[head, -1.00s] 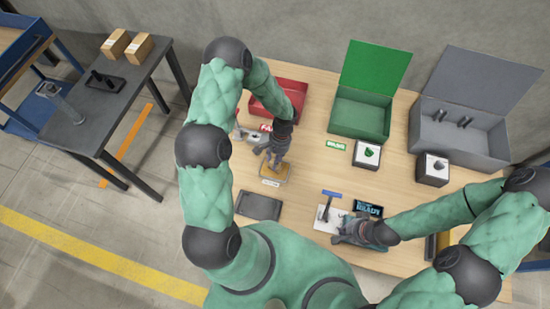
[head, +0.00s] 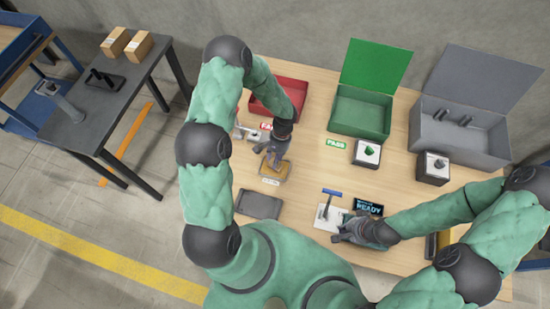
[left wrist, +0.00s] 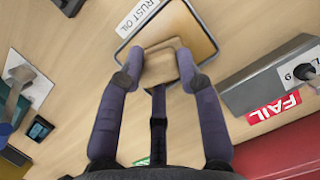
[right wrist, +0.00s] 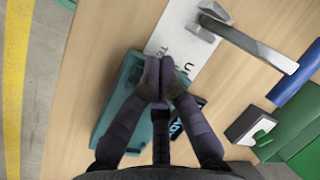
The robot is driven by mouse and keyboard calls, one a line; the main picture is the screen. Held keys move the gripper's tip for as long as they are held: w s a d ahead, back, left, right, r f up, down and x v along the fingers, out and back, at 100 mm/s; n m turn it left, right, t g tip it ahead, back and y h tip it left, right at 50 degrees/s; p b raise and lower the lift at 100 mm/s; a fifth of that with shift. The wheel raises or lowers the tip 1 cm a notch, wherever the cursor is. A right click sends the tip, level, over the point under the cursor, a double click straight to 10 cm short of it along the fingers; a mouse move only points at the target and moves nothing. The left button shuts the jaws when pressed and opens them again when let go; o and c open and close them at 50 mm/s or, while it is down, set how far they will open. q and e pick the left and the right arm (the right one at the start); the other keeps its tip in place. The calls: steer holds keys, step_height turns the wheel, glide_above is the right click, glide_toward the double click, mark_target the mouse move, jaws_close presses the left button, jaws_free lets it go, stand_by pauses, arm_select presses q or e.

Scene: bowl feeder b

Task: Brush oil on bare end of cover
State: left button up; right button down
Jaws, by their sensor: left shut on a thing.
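My left gripper (head: 268,158) is shut on a tan block-like thing (left wrist: 160,66), seen end-on between the fingertips. It is over the amber oil tray (left wrist: 203,30), labelled RUST OIL; I cannot tell whether the block touches the oil. The tray also shows in the head view (head: 274,173), partly hidden by the gripper. My right gripper (right wrist: 160,78) has its fingertips together, with nothing visible between them. It is beside a white plate (right wrist: 182,45) bearing a grey metal piece with a blue handle (right wrist: 297,84). I cannot identify the cover or its bare end for sure.
A red bin (head: 279,98), a green lidded bin (head: 358,116) and a grey lidded box (head: 456,138) stand at the back. A READY screen (head: 368,208) is beside the plate. A dark flat tray (head: 261,206) lies near the front. The table's middle is clear.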

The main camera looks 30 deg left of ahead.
arm_select(q)
steer(key=shift+s+f+b, duration=0.1)
steer(key=shift+f+b, duration=0.35)
arm_select(e)
steer(key=shift+f, duration=0.5)
stand_by(1.2)
